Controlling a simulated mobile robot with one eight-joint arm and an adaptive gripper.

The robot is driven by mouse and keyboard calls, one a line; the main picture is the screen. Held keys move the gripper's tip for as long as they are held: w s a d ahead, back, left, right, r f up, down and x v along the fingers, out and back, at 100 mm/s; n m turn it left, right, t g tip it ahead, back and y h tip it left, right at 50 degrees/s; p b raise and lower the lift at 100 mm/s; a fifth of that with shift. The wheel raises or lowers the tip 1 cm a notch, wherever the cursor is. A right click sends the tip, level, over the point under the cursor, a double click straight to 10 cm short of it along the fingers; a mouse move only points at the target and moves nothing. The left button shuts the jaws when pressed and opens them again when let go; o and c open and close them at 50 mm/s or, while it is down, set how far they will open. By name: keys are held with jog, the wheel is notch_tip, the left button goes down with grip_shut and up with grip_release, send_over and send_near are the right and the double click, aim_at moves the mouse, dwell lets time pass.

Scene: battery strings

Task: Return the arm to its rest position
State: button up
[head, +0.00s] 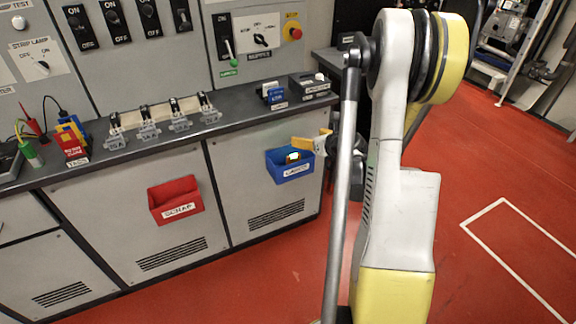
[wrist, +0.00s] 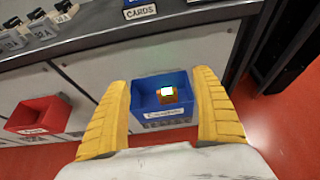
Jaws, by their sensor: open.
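My arm (head: 395,190) stands large in the right half of the head view. My gripper (head: 310,142) hangs at the blue bin's right end in that view, its yellow finger partly overlapping the bin. In the wrist view my gripper (wrist: 162,82) is open, with its two yellow fingers wide apart and nothing between them touching. The labelled blue bin (head: 290,172) on the cabinet front shows between the fingers in the wrist view (wrist: 165,112). A small orange item with a bright white and green face (wrist: 168,94) lies inside this bin.
A red scrap bin (head: 178,210) hangs on the cabinet front to the left. The bench top (head: 240,112) holds several grey clamps (head: 148,128), a red box (head: 72,145), a blue card holder (head: 273,95) and a dark box (head: 309,86). Red floor (head: 480,180) is open at right.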

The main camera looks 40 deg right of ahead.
dwell(0.3)
jog(key=s+a+r+n+g+y, duration=0.15)
jog(key=a+r+n, duration=0.35)
jog(key=a+n, duration=0.55)
jog(key=s+a+r+n+g+y, duration=0.15)
jog(key=a+r+n, duration=0.55)
jog(key=a, duration=0.7)
jog(key=s+a+n+g, duration=0.2)
jog(key=s+a+n, duration=1.1)
jog(key=s+n, duration=0.4)
jog(key=n, duration=0.4)
jog(key=shift+a, duration=0.4)
